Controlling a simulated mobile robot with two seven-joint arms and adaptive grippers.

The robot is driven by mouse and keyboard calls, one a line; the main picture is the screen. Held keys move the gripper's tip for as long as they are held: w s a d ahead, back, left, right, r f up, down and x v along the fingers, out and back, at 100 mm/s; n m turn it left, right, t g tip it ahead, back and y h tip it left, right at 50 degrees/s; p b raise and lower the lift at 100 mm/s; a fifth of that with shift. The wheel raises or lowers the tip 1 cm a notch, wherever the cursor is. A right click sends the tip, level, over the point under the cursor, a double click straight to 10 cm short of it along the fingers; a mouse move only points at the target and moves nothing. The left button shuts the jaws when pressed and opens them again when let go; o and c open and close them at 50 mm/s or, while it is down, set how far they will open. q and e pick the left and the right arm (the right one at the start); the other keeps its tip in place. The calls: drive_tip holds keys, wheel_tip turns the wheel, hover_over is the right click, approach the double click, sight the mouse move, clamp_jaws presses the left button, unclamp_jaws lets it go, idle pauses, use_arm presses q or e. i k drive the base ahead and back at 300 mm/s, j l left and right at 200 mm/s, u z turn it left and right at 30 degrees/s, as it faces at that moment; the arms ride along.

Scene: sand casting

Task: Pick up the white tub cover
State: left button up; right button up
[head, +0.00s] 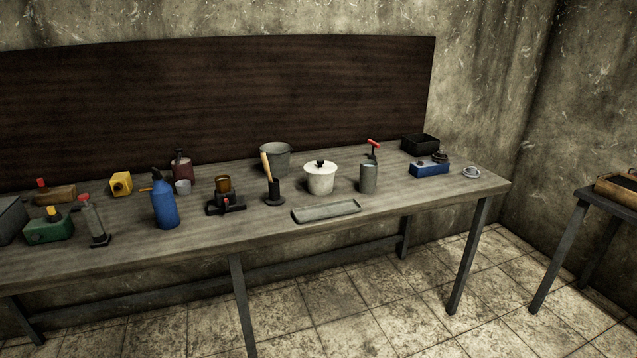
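The white tub (320,183) stands upright on the long grey workbench, right of the middle of its top. Its white cover (320,166) sits on the tub and has a dark knob in its centre. Neither of my grippers shows in the head view, so nothing is seen touching the cover.
A grey tray (326,212) lies in front of the tub near the bench's front edge. A wooden-handled tool (270,182) and grey bucket (275,158) stand to its left, a grey can (368,179) to its right. A second table (605,200) stands far right.

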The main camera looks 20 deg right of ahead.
sight(320, 167)
drive_tip(key=i+l, duration=0.1)
drive_tip(key=l, duration=0.25)
drive_tip(key=i+l, duration=0.1)
drive_tip(key=l, duration=0.25)
drive_tip(key=i+l, duration=0.1)
drive_tip(key=l, duration=0.25)
drive_tip(key=i+l, duration=0.1)
drive_tip(key=l, duration=0.25)
